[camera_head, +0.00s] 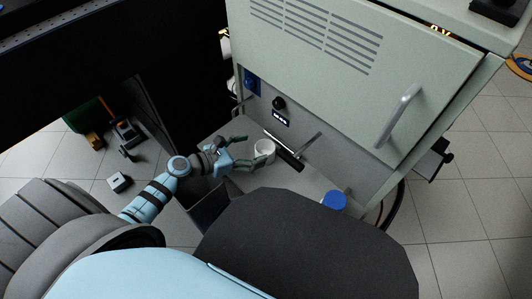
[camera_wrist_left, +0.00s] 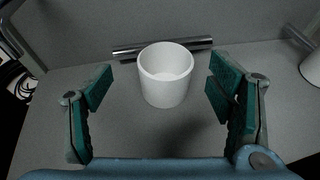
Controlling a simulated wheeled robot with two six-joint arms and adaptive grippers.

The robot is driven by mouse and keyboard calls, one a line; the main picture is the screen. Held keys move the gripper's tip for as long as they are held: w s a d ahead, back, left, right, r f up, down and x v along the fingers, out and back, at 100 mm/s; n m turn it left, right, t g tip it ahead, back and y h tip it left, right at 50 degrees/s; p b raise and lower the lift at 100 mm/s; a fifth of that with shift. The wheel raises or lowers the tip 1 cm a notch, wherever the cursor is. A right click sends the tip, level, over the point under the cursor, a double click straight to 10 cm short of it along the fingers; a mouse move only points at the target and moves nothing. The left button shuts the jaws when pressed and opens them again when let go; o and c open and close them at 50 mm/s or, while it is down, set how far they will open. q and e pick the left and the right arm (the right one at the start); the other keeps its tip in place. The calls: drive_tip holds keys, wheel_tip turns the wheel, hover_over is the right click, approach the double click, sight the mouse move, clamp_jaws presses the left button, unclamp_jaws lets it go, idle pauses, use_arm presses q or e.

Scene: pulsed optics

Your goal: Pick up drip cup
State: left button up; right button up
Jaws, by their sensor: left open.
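The drip cup is a small white open cup. In the head view the drip cup (camera_head: 264,150) stands upright on a grey shelf at the foot of the cabinet. It also shows in the left wrist view (camera_wrist_left: 165,82), upright and empty, just ahead of the fingers. My left gripper (camera_head: 240,152) is open beside the cup, on its left in the head view. In the left wrist view the green-padded fingers of my left gripper (camera_wrist_left: 160,92) are apart, with the cup ahead of the gap between them. I see no contact. My right gripper is not in view.
A metal bar (camera_wrist_left: 128,53) lies behind the cup. A blue-lidded container (camera_head: 334,200) stands toward the front right of the shelf. The pale cabinet (camera_head: 350,75) with a handle rises behind. A white object (camera_wrist_left: 312,66) stands at the right edge of the wrist view.

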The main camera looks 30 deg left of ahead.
sight(265, 147)
use_arm(q)
drive_tip(key=x, duration=0.1)
drive_tip(key=b+x, duration=0.1)
drive_tip(key=x, duration=0.2)
drive_tip(key=shift+d+f+b, duration=0.3)
drive_tip(key=shift+d+f, duration=0.05)
drive_tip(key=shift+f, duration=0.1)
drive_tip(key=shift+w+d, duration=0.2)
drive_tip(key=shift+w, duration=0.15)
drive_tip(key=c, duration=1.3)
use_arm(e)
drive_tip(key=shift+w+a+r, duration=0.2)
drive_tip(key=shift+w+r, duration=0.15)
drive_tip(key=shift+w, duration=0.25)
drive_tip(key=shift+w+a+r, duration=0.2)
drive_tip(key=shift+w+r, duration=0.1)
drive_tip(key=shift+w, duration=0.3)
use_arm(q)
drive_tip(key=shift+o, duration=0.2)
